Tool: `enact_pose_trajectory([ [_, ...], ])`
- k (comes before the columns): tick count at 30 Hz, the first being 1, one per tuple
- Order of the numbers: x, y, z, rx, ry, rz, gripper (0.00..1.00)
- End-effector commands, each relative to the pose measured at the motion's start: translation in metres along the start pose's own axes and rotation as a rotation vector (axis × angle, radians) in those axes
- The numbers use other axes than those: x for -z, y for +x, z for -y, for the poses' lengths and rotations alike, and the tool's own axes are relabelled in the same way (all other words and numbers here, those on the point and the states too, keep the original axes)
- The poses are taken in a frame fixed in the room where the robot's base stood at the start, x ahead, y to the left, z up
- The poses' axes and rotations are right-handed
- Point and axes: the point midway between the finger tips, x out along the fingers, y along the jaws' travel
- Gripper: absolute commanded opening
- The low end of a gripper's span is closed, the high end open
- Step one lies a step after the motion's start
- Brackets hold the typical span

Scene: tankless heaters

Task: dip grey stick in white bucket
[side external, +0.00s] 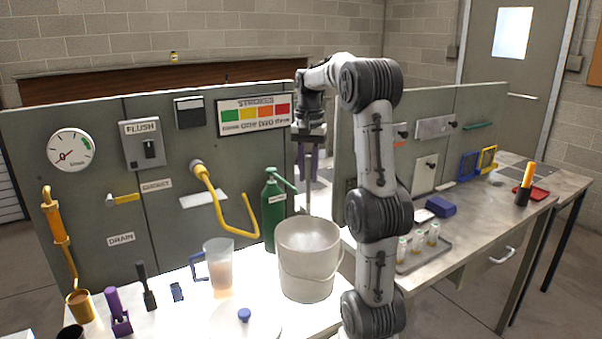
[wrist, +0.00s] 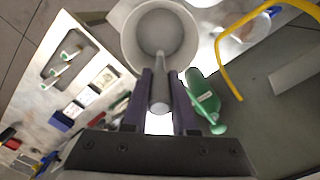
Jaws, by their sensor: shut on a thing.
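My gripper (side external: 309,165) is above the bucket and points down. In the wrist view, my gripper (wrist: 160,88) is shut on a grey stick (wrist: 160,95) between its two dark purple fingers. In the side view the grey stick (side external: 308,200) hangs upright below the fingers, its lower part reaching the bucket's opening near the back rim. The white bucket (side external: 306,268) stands upright on the bench with its handle hanging down the front. The bucket also shows in the wrist view (wrist: 130,45). I cannot tell how deep the stick's tip is inside it.
A green pump bottle (side external: 271,213) stands close behind the bucket. A clear jug (side external: 219,268) is to its left. A yellow pipe (side external: 225,205) juts from the panel. A tray with vials (side external: 424,252) lies at right. A blue-knobbed lid (side external: 244,316) lies in front.

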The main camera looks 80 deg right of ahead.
Motion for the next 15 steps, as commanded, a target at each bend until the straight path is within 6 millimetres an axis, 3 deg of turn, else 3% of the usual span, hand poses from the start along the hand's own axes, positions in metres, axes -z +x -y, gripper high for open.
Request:
enact_pose_trajectory([
  [15,-0.001,0.047,0.0,-0.002,-0.003,0.002,0.0],
])
